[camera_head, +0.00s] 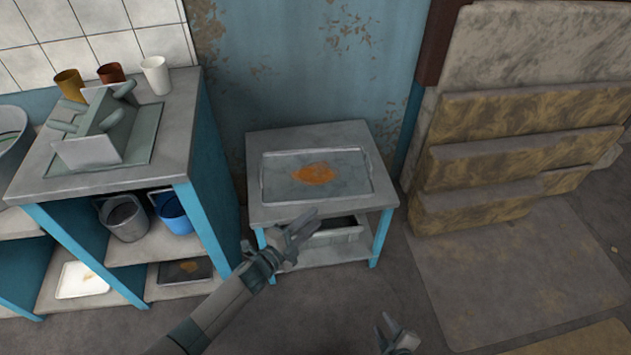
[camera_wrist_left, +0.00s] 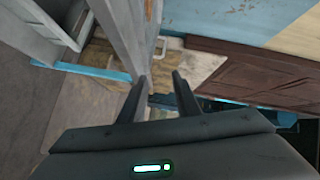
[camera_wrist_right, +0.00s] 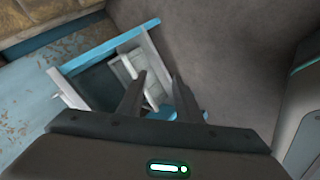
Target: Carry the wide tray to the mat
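The wide tray (camera_head: 350,182) is grey with raised rims, a handle at each short end and an orange patch in its middle. It lies flat on a small grey table (camera_head: 262,214) with blue legs. My left gripper (camera_head: 306,226) is open and empty at the table's front edge, apart from the tray's near rim. Its two spread fingers also show in the left wrist view (camera_wrist_left: 160,76). My right gripper (camera_head: 386,322) is open and empty, low in front and right of the table. A flat tan mat-like sheet (camera_head: 500,270) lies on the floor at right.
A counter (camera_head: 172,125) at left bears a drying rack (camera_head: 95,140) on a grey-green sheet and several cups. Buckets (camera_head: 124,216) and smaller trays (camera_head: 82,280) are on its shelves. A container (camera_head: 340,228) sits on the table's lower shelf.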

